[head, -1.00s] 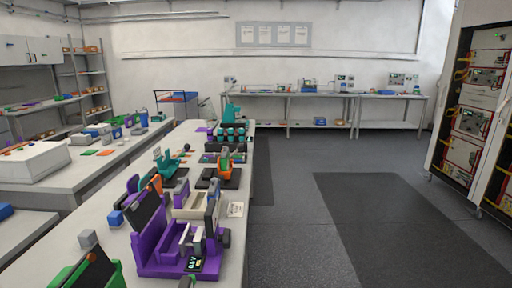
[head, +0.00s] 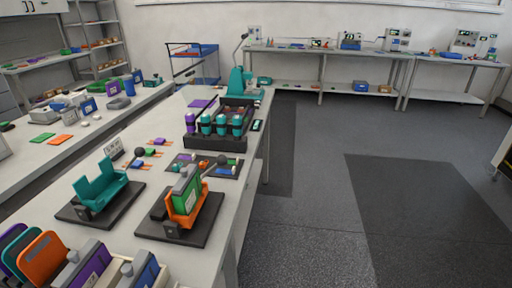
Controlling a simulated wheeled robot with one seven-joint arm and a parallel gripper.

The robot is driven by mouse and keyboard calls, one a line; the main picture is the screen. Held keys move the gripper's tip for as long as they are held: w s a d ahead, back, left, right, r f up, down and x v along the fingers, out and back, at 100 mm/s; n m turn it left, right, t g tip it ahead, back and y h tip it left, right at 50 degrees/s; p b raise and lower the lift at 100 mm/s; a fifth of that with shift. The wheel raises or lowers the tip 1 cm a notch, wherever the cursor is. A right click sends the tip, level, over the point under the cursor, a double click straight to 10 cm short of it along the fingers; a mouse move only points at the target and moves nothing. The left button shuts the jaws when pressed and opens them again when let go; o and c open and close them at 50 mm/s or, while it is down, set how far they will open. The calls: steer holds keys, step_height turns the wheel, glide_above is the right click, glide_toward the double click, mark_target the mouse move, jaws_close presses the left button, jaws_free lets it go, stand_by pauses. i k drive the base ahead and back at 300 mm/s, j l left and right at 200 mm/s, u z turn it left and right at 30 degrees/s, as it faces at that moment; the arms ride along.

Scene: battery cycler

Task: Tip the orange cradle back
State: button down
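The orange cradle (head: 184,206) sits on a dark base plate (head: 204,229) near the right edge of the long table, in the head view. A green and white block (head: 187,189) stands in it, and a dark lever with a round knob (head: 219,160) rises at its right. The cradle's exact tilt is hard to tell. A teal cradle (head: 101,187) on its own dark plate stands to its left and looks empty. My gripper is not in view.
Behind the cradle are a mat of small parts (head: 212,168) and a black rack with teal-topped items (head: 215,139). Purple, orange and grey items (head: 43,258) crowd the near left. The floor (head: 297,215) right of the table is clear.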

mark_target(187, 222)
steer(key=i+l, duration=0.15)
steer(key=i, duration=0.25)
steer(key=i+l, duration=0.15)
steer(key=i, duration=0.3)
steer(key=i+l+z, duration=0.1)
steer(key=i, duration=0.3)
steer(key=l, duration=0.1)
